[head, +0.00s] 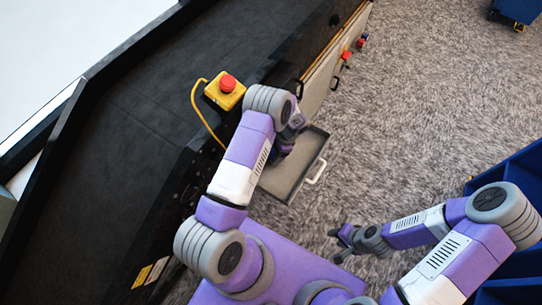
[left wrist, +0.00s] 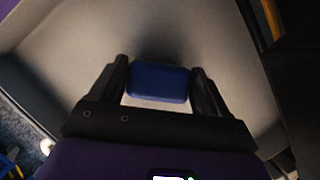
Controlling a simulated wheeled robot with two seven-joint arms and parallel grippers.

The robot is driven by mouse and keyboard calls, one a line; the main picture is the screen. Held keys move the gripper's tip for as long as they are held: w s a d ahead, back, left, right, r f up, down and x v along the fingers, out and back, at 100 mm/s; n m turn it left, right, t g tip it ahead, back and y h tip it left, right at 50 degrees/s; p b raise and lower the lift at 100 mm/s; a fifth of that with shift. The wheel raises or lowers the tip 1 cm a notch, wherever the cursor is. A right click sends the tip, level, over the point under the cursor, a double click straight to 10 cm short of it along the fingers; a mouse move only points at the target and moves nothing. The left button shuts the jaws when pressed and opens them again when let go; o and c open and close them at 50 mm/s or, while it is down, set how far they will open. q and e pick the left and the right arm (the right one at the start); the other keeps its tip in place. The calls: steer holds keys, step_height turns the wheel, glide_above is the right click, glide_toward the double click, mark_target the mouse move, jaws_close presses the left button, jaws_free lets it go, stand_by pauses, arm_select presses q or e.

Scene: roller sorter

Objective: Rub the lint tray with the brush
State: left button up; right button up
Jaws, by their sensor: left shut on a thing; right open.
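The lint tray (head: 290,182) is a grey, shallow, open tray with a pale handle, pulled out from the side of the dark machine. My left gripper (head: 283,148) is over the tray's inner end, mostly hidden by my own arm in the head view. In the left wrist view the gripper is shut on the blue brush (left wrist: 160,82), which sits between the fingers, with the grey tray floor (left wrist: 65,60) around it. Whether the brush touches the floor is unclear. My right gripper (head: 338,240) is open and empty, over the carpet, apart from the tray.
A yellow box with a red button (head: 226,88) and a yellow cable sits on the dark machine (head: 140,110). Small red and blue parts (head: 347,55) show along its side panel. Blue bins (head: 520,170) stand at the right. The carpet (head: 430,110) between is clear.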

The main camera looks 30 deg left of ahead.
arm_select(q)
steer(key=shift+f, duration=0.15)
steer(key=shift+s, duration=0.1)
steer(key=shift+s+p, duration=0.7)
steer(key=shift+s, duration=0.45)
steer(key=shift+s+a+f, duration=0.1)
steer(key=shift+s+f, duration=0.05)
steer(key=shift+s, duration=0.5)
steer(key=shift+s+f, duration=0.15)
steer(key=shift+s, duration=0.15)
steer(key=shift+c, duration=0.8)
steer(key=shift+w+r+p, duration=0.2)
steer(key=shift+r+p, duration=2.05)
steer(key=shift+r, duration=0.95)
steer(key=shift+r, duration=0.1)
steer(key=shift+r+p, duration=0.9)
steer(key=shift+r, duration=0.5)
